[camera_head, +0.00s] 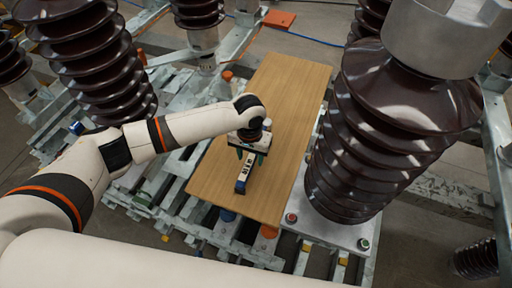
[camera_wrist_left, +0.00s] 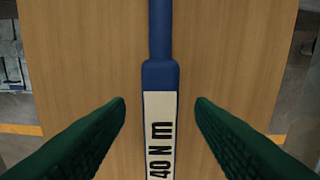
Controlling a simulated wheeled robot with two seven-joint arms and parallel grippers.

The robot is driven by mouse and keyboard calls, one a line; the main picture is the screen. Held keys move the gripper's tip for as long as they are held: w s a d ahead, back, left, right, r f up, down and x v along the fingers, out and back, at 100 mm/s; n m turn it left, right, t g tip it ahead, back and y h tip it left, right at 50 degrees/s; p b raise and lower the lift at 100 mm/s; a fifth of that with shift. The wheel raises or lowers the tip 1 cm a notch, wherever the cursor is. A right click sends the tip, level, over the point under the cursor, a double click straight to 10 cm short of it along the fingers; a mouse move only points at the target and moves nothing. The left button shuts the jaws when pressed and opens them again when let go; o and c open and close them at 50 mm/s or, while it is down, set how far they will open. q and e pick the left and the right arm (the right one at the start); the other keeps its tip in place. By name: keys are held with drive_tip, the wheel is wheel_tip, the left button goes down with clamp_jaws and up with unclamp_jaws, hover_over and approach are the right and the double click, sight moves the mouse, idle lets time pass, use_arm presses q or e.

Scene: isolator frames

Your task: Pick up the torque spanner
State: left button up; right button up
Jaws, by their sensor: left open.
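The torque spanner (camera_head: 244,172) lies on a wooden board (camera_head: 285,90) in the head view, partly hidden under my left gripper (camera_head: 250,155). In the left wrist view the spanner (camera_wrist_left: 160,75) shows a blue shaft and a pale label reading "40 N m". It runs between the two green fingers of my left gripper (camera_wrist_left: 160,112). The fingers are open, one on each side of the spanner, with a gap on both sides. The spanner's far end is out of the wrist view. My right gripper is not in view.
A large brown ribbed insulator (camera_head: 390,130) stands close to the right of the board. Another ribbed insulator (camera_head: 90,60) stands at the left. Metal frame rails lie around and under the board. The far part of the board is bare.

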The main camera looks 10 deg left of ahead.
use_arm(q)
drive_tip(key=shift+f, duration=1.25)
clamp_jaws()
drive_tip(key=shift+w, duration=0.1)
drive_tip(key=shift+r, duration=0.1)
